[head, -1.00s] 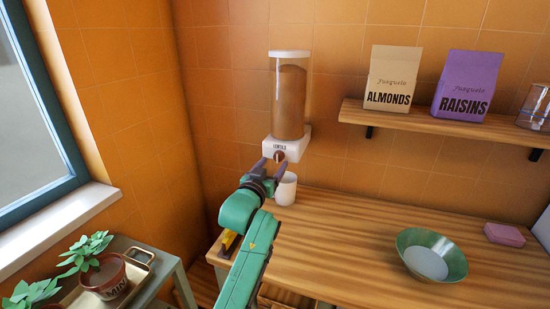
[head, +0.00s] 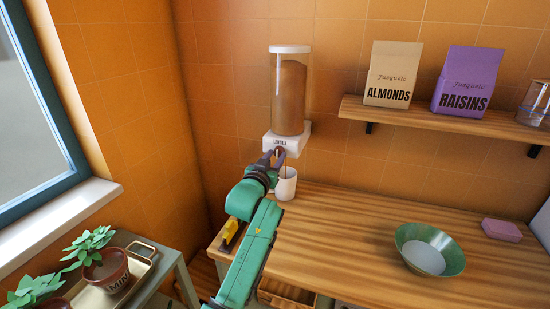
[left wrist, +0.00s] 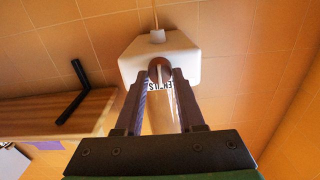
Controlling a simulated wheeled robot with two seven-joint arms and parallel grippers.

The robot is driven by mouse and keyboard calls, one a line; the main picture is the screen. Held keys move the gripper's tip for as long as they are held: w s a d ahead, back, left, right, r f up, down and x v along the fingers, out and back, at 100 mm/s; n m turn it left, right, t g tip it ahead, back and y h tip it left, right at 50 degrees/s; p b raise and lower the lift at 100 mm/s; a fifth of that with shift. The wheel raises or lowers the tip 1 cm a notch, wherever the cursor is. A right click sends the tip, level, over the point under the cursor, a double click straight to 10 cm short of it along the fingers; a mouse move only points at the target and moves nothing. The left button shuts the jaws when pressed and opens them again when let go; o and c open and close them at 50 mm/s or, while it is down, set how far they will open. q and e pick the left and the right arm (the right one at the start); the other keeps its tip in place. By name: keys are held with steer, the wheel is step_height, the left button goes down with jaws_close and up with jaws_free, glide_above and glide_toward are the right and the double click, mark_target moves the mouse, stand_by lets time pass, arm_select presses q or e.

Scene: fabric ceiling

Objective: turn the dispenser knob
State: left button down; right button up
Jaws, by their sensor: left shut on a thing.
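The dispenser is a clear cylinder (head: 291,95) of brown contents with a white base (head: 297,134) labelled LENTILS, fixed at the orange wall. Its small brown knob (head: 279,151) is on the base's front. My left gripper (head: 274,157) is shut on the knob. The left wrist view, upside down, shows the knob (left wrist: 159,66) between the two fingers, which partly cover the label. A thin line (left wrist: 155,16) runs from the spout there; I cannot tell whether it is falling lentils. A white mug (head: 286,184) stands below the base. My right gripper is not in view.
A wooden shelf (head: 440,121) at right holds an almonds bag (head: 390,75), a raisins bag (head: 466,80) and a glass jar. A green bowl (head: 431,249) and a pink block (head: 501,230) are on the wooden counter (head: 350,230). Potted plants stand at lower left.

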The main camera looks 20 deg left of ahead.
arm_select(q)
steer(key=m, duration=0.4)
steer(key=shift+p, duration=0.3)
steer(key=m, duration=0.3)
steer(key=shift+m, duration=0.3)
steer(key=m+p, duration=0.1)
steer(key=m, duration=0.3)
steer(key=shift+f+m, duration=0.1)
steer(key=shift+m, duration=1.7)
steer(key=c, duration=0.5)
jaws_free()
steer(key=shift+s, duration=0.1)
